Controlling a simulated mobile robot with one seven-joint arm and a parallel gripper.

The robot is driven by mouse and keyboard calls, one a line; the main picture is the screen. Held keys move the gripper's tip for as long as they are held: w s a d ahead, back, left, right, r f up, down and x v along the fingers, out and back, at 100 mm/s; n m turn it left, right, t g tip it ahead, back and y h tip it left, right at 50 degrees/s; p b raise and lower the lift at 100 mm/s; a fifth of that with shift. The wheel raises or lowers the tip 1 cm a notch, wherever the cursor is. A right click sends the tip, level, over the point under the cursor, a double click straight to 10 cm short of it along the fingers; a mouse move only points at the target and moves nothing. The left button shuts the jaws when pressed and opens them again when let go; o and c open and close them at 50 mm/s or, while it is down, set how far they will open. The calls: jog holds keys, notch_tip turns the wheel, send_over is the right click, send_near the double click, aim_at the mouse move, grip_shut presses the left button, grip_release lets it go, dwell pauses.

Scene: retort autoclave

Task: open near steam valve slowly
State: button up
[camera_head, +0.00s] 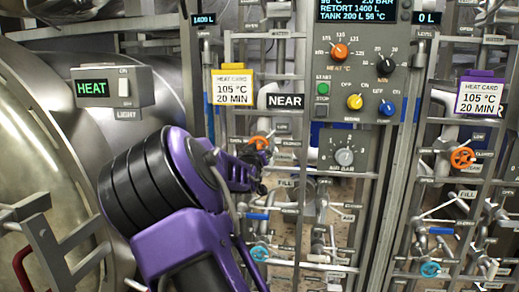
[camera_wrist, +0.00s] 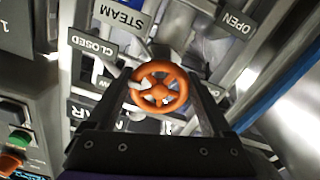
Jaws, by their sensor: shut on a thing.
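The near steam valve has an orange handwheel (camera_wrist: 160,88), seen face-on between my fingers in the wrist view. A STEAM label (camera_wrist: 122,16), a CLOSED label (camera_wrist: 93,44) and an OPEN label (camera_wrist: 238,22) surround it. My gripper (camera_wrist: 158,84) is shut on the wheel, one finger on each side. In the head view the wheel (camera_head: 259,142) shows just above the end of my gripper (camera_head: 262,165), right of the purple arm and below the NEAR sign (camera_head: 285,101). The arm hides part of the pipework behind it.
A control panel (camera_head: 358,60) with knobs stands to the right. A second orange wheel (camera_head: 462,158) sits on the right-hand pipe rack. Blue wheels (camera_head: 260,253) are lower down. A HEAT switch box (camera_head: 112,88) and a large metal vessel (camera_head: 40,140) are at left.

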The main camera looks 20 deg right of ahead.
jog(key=n+p, duration=0.2)
jog(key=n, duration=0.2)
jog(key=shift+r, duration=0.15)
jog(key=shift+s+d+n+p, duration=0.1)
jog(key=shift+n+p, duration=0.35)
jog(key=shift+n, duration=1.55)
jog(key=o, duration=1.1)
jog(key=shift+o, duration=0.2)
jog(key=p+v, duration=0.2)
jog(key=v, duration=1.5)
jog(key=shift+s, duration=0.15)
